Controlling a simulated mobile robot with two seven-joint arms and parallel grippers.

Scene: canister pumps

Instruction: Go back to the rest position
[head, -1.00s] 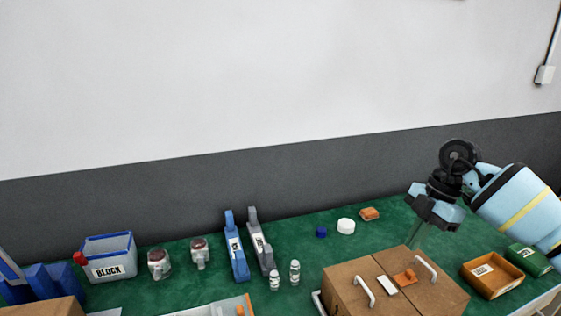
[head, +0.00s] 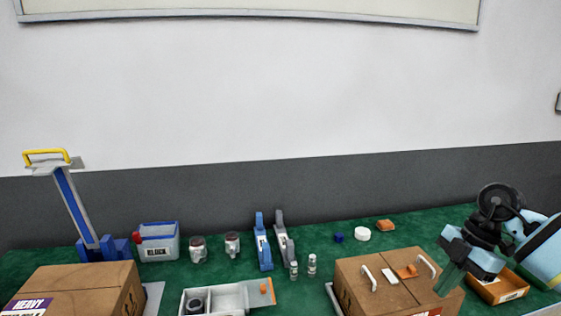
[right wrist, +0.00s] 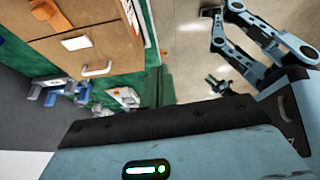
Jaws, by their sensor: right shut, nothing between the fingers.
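My right gripper (head: 446,279) is at the right of the head view, pointing down by the right side of a cardboard box with white handles (head: 385,285). Its fingers are shut with nothing between them. The right wrist view shows the same box (right wrist: 95,50) at its upper left. My left gripper is not in the head view. A light blue jointed arm of mine (right wrist: 265,35) shows at the upper right of the right wrist view, over the floor.
The green table (head: 225,268) holds a blue-rimmed bin (head: 160,246), two canister pumps (head: 232,245), blue and grey stands (head: 263,243), small bottles (head: 312,265) and a white cap (head: 362,233). A HEAVY box (head: 80,285) stands left. An orange tray (head: 497,292) lies under my right arm.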

